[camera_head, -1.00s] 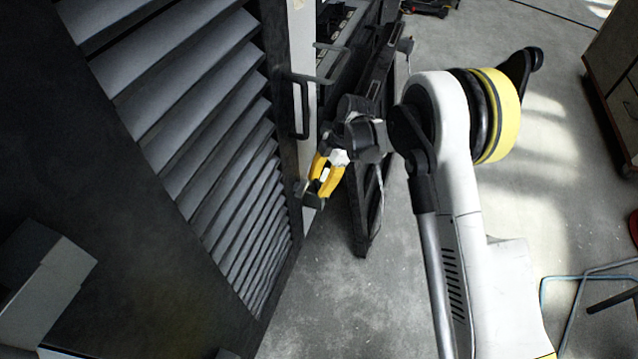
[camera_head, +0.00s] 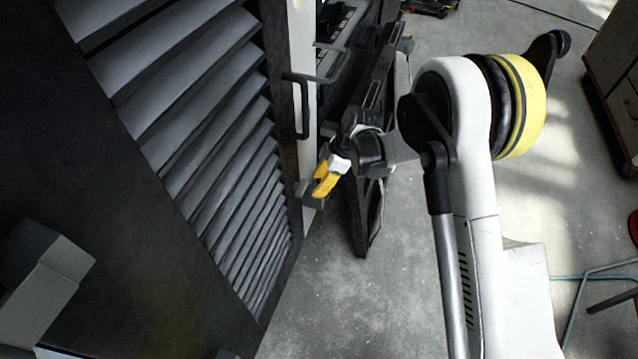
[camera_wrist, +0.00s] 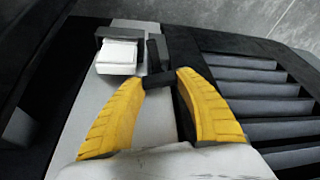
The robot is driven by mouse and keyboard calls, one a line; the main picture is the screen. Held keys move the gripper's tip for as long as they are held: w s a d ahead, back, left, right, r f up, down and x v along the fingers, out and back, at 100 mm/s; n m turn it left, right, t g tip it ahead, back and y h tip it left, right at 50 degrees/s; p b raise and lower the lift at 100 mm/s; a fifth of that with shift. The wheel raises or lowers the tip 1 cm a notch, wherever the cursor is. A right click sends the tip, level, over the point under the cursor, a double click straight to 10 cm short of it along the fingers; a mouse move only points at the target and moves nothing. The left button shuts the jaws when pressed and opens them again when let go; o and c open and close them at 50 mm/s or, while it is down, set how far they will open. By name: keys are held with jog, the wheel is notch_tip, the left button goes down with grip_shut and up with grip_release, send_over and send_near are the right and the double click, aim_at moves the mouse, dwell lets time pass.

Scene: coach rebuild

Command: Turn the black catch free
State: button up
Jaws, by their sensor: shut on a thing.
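The black catch (camera_wrist: 157,80) shows in the wrist view as a small dark piece between my fingertips, with a dark upright part (camera_wrist: 154,50) behind it. My gripper (camera_wrist: 160,82) has its two yellow fingers closed on the catch from both sides. In the head view my gripper (camera_head: 323,184) is low at the edge of the louvred door (camera_head: 215,130). The catch is hard to make out there, behind the fingers.
A black bar handle (camera_head: 302,106) stands out from the door edge above my gripper. A dark panel (camera_head: 368,205) stands close on the right. A pale block in a grey bracket (camera_wrist: 118,56) is beside the catch. Open floor (camera_head: 420,290) lies right of the door.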

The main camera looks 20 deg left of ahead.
jog(key=shift+m+t, duration=0.6)
jog(key=shift+m, duration=1.1)
jog(key=o, duration=1.2)
jog(key=v, duration=1.2)
jog(key=shift+s, duration=0.15)
